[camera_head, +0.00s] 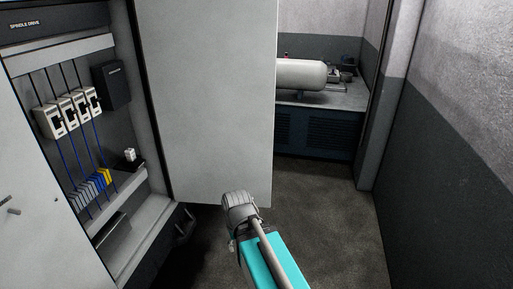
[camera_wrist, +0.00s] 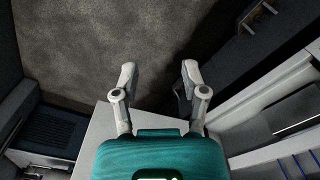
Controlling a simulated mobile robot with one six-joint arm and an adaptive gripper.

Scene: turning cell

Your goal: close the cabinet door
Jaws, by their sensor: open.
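The cabinet door (camera_head: 210,100) is a large plain light-grey panel. It stands swung open, with its hinge edge at the right side of the cabinet (camera_head: 155,215). The cabinet's inside is exposed. In the wrist view the door (camera_wrist: 97,140) shows as a pale panel below and left of my fingers, partly hidden by my teal gripper body. My gripper (camera_wrist: 159,74) is open, with nothing between its two fingers. Whether it touches the door, I cannot tell. In the head view my arm is in front of the door's lower right corner, and the fingers cannot be made out.
Inside the cabinet are white breakers (camera_head: 68,113), a black box (camera_head: 113,86) and terminal blocks (camera_head: 90,190). A pale tank (camera_head: 302,74) lies on a dark blue base (camera_head: 318,130) behind the door. A wall (camera_head: 450,150) stands at right. Floor (camera_head: 335,215) is clear between.

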